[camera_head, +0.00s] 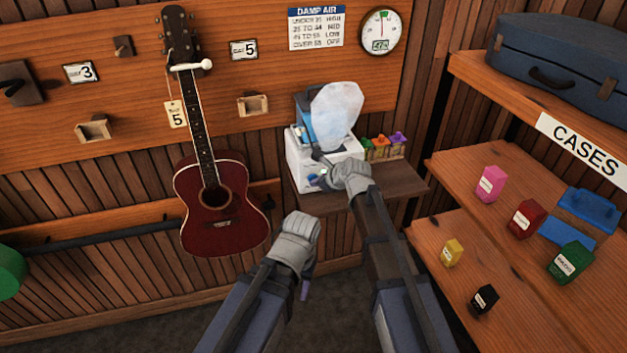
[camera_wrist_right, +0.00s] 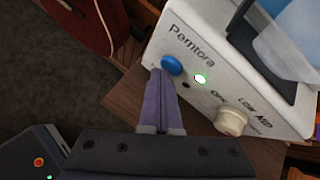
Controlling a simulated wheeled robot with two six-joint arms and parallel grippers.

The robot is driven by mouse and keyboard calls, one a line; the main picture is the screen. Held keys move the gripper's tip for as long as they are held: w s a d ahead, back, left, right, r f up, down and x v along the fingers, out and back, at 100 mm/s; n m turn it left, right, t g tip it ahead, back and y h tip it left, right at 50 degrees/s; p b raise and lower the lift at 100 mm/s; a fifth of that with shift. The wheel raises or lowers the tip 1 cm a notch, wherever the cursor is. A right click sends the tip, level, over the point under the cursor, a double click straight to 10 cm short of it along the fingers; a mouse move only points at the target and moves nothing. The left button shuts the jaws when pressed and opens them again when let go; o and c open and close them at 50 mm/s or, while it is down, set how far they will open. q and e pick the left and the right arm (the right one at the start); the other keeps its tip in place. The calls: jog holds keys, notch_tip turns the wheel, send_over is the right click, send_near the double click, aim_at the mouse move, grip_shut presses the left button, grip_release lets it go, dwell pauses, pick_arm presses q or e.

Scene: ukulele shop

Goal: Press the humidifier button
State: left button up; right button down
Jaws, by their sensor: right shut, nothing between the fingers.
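The humidifier (camera_head: 298,158) is a white box with a pale, translucent tank on top, standing on a small wooden shelf. In the right wrist view its front (camera_wrist_right: 215,45) reads "Pemtora". It has a round blue button (camera_wrist_right: 172,65), a lit green light (camera_wrist_right: 200,78) and a cream knob (camera_wrist_right: 232,121) by the OFF, LOW and MED marks. My right gripper (camera_head: 322,172) is shut and empty at the humidifier's front. Its purple fingertips (camera_wrist_right: 161,76) are right beside the button; I cannot tell whether they touch it. My left gripper (camera_head: 304,288) hangs low, its fingers mostly hidden.
The wooden shelf (camera_head: 395,185) also holds a rack of colourful small items (camera_head: 383,147). A red ukulele (camera_head: 215,205) hangs at the left. A dial gauge (camera_head: 381,32) and "Damp air" sign (camera_head: 316,28) are above. Shelves with small boxes and a blue case (camera_head: 555,60) stand right.

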jog(key=shift+s+d, duration=0.3)
jog(key=shift+s, duration=0.6)
jog(key=s+d, duration=0.2)
jog(key=s, duration=0.3)
jog(key=shift+s, duration=0.4)
jog(key=s+d+f+n+g+h, duration=0.3)
jog(key=s+d+n, duration=0.55)
jog(key=n, duration=0.35)
jog(key=s+d+f+n+g+h, duration=0.2)
jog(key=s+d+f+n+g, duration=0.2)
jog(key=s+d+n, duration=0.6)
jog(key=s+a+n+h, duration=0.1)
jog(key=s+a+n, duration=0.1)
jog(key=a, duration=0.5)
jog(key=s+a+n, duration=0.3)
jog(key=a+n, duration=0.1)
jog(key=a, duration=0.2)
jog(key=shift+s+a+n+g+h, duration=0.15)
jog(key=shift+a+n+g+h, duration=0.2)
jog(key=shift+n+g+h, duration=0.05)
